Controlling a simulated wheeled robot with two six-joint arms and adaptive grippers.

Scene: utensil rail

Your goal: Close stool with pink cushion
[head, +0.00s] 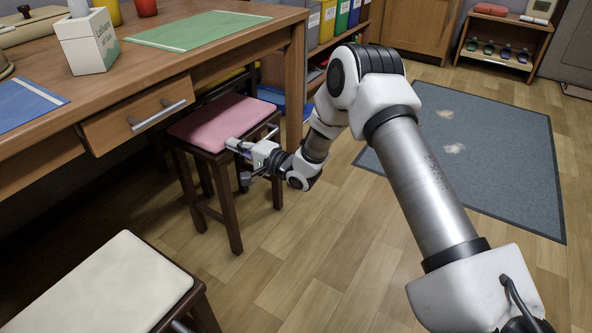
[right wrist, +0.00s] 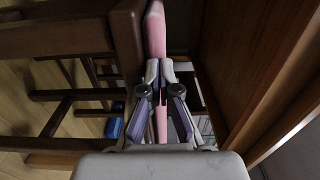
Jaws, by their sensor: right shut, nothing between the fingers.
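The stool with the pink cushion (head: 222,120) has dark wooden legs and stands partly under the desk, beside the drawer. A metal bar shows at its near right side. My right gripper (head: 234,146) is at the near edge of the seat; it is shut with nothing in it. In the right wrist view, the fingertips (right wrist: 160,72) are together right by the pink cushion (right wrist: 155,35); I cannot tell whether they touch it. More pink shows between the finger links.
The wooden desk (head: 190,68) has a drawer (head: 135,115) with a metal handle. A second stool with a cream cushion (head: 105,285) stands at the lower left. A grey mat (head: 480,150) lies on the right. The wooden floor between the stools is clear.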

